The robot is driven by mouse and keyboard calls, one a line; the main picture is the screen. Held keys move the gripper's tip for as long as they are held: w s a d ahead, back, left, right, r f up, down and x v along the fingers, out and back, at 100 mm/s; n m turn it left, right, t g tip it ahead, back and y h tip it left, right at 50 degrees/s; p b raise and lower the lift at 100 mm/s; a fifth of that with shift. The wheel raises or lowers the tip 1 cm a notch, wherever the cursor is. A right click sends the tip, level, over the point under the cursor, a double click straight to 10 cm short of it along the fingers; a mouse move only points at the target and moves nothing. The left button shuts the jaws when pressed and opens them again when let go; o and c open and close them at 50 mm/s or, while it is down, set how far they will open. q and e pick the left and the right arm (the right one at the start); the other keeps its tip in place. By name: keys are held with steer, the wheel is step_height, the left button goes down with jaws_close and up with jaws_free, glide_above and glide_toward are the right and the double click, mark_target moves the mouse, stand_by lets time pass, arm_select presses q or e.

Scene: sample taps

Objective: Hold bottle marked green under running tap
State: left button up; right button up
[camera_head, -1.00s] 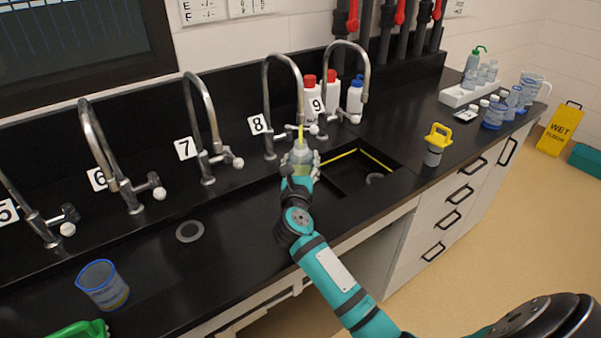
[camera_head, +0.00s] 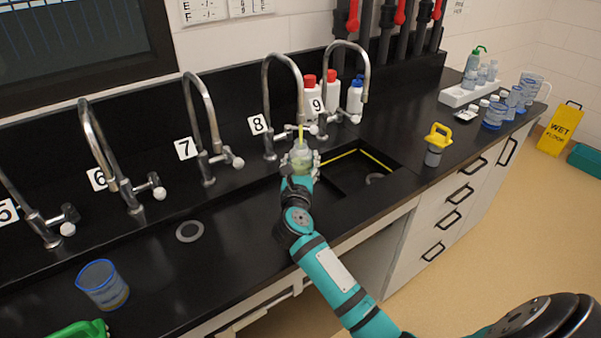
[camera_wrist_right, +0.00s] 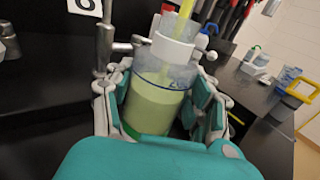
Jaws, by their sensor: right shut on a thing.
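A clear bottle with a white neck (camera_head: 301,155) is held upright in my right gripper (camera_head: 300,167), under the spout of tap 8 (camera_head: 272,92). A thin yellow-green stream (camera_head: 301,133) runs from the spout down to the bottle's mouth. In the right wrist view the bottle (camera_wrist_right: 158,105) holds pale green liquid over much of its body, and the fingers of my right gripper (camera_wrist_right: 160,112) press on both sides. A green edge shows low on the bottle. The stream (camera_wrist_right: 184,14) enters the neck there. My left gripper is not in view.
Taps 6 (camera_head: 98,140) and 7 (camera_head: 201,115) stand to the left, tap 9 (camera_head: 345,70) to the right. An open sink (camera_head: 345,190) lies right of the bottle. A blue-rimmed beaker (camera_head: 103,285) and a yellow-handled container (camera_head: 436,145) stand on the black counter.

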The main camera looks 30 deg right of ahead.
stand_by(0.5)
steer(key=s+d+r+p, duration=0.3)
steer(key=s+d+p, duration=0.4)
steer(key=s+d, duration=0.1)
steer(key=shift+d, duration=0.75)
stand_by(0.4)
